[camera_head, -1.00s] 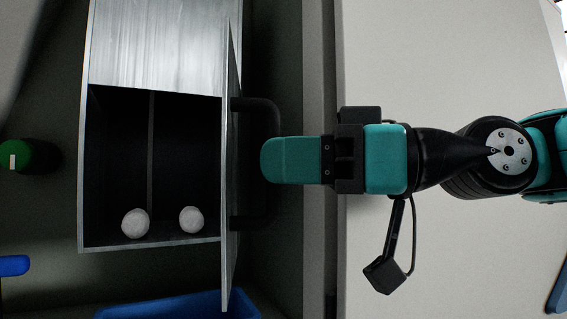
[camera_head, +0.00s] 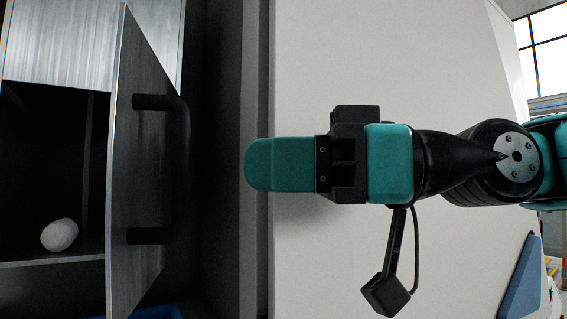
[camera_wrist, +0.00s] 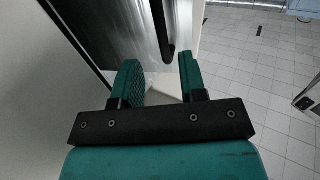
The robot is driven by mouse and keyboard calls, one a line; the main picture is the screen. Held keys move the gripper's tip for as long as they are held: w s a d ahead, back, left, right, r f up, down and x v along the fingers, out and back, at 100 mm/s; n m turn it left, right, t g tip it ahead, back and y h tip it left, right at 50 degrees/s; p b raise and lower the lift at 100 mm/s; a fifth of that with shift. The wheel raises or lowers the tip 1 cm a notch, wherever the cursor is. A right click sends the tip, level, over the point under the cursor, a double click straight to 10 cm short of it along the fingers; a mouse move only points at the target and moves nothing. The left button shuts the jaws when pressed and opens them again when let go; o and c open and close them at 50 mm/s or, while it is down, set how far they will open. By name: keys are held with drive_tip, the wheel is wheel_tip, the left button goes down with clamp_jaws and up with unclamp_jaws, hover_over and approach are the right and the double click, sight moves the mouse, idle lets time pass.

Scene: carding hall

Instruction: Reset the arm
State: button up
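My gripper (camera_head: 252,165) reaches leftward across the head view in teal and black. It is apart from the cabinet's door handle, with a clear gap between them. In the wrist view my gripper (camera_wrist: 160,80) shows two teal fingers spread apart with nothing between them. The handle also shows beyond the fingers in the wrist view (camera_wrist: 162,30).
The open cabinet (camera_head: 60,50) at the left holds a white ball (camera_head: 59,235) in its dark compartment. Part of a blue bin (camera_head: 155,312) shows below the door. A pale panel (camera_head: 310,60) lies behind my arm. The wrist view shows open tiled floor (camera_wrist: 245,60) at right.

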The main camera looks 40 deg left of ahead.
drive_tip(key=w+d+f+m+t+h, duration=0.2)
drive_tip(key=w+d+f+m+t, duration=0.25)
drive_tip(key=d+f, duration=0.25)
drive_tip(key=w+d+f+m+t+h, duration=0.2)
drive_tip(key=w+d+f+m+t, duration=0.1)
drive_tip(key=d+f+m+t, duration=0.35)
drive_tip(key=s+d+f+m+h, duration=0.3)
drive_tip(key=d+f, duration=0.4)
drive_tip(key=d, duration=0.2)
drive_tip(key=s+d+f+m+g+h, duration=0.1)
drive_tip(key=s+d+f+m+h, duration=0.2)
drive_tip(key=d+f, duration=0.5)
drive_tip(key=shift+s+d+f+m+h, duration=0.25)
drive_tip(key=shift+s+d+m+h, duration=0.25)
drive_tip(key=shift+d, duration=0.55)
drive_tip(key=shift+a, duration=0.1)
